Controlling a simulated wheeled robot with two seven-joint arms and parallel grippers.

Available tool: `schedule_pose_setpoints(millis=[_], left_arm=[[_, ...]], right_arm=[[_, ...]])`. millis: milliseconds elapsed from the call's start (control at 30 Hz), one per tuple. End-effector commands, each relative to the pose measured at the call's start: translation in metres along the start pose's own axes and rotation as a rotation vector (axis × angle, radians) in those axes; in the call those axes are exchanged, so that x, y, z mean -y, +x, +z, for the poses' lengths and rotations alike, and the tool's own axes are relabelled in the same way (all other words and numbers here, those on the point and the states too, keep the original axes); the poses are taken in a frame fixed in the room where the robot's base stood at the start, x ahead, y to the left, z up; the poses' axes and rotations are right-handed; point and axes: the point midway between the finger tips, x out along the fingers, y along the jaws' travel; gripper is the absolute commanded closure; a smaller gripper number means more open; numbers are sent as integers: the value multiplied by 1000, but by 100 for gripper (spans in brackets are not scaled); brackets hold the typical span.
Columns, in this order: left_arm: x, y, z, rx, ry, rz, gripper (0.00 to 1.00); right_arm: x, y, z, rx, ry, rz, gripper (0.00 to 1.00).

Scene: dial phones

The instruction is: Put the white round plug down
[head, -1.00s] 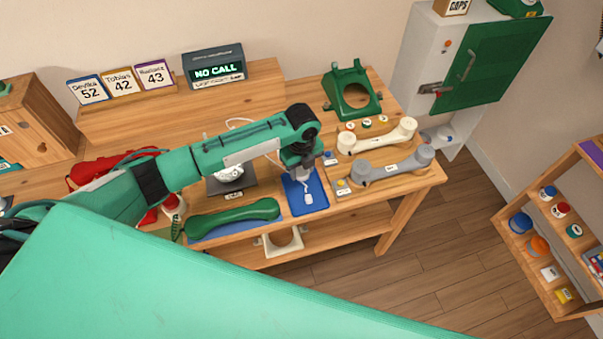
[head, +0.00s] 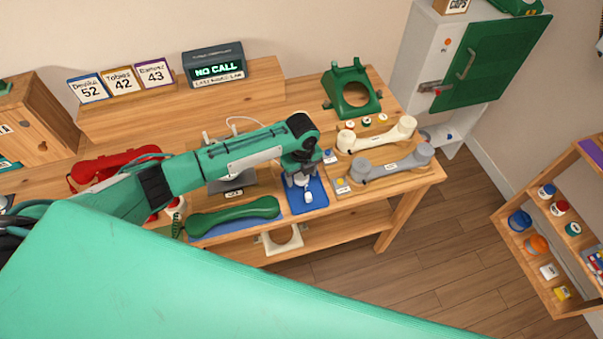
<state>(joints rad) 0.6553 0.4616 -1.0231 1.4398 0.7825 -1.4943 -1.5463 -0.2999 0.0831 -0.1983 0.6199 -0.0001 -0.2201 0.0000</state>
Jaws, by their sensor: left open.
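The white round plug (head: 308,197) is a small pale piece at the front half of the blue mat (head: 318,206), near the table's front edge. My left gripper (head: 304,184) points down over the mat, just behind the plug in the picture, and is open. Its fingertips are small and partly blend with the plug, so I cannot tell whether they touch it. My right gripper does not show.
A green handset (head: 235,215) lies left of the mat. A cream handset (head: 378,136) and a grey handset (head: 392,165) lie to the right. A green phone body (head: 350,92) stands behind. A red handset (head: 115,163) is at the left.

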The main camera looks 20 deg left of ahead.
Motion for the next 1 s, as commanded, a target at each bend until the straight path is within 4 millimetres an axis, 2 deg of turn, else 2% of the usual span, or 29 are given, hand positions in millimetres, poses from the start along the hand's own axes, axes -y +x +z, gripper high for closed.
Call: schedule_pose_setpoints(millis=[167, 500, 700, 1000], left_arm=[[0, -11, 1, 2, -1, -2, 37], [1, -81, 1, 2, 0, -4, 37], [1, -112, 0, 0, 1, -2, 37], [0, -124, 0, 0, -1, 1, 37]], right_arm=[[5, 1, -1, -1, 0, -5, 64], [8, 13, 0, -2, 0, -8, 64], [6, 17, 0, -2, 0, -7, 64], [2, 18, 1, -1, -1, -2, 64]])
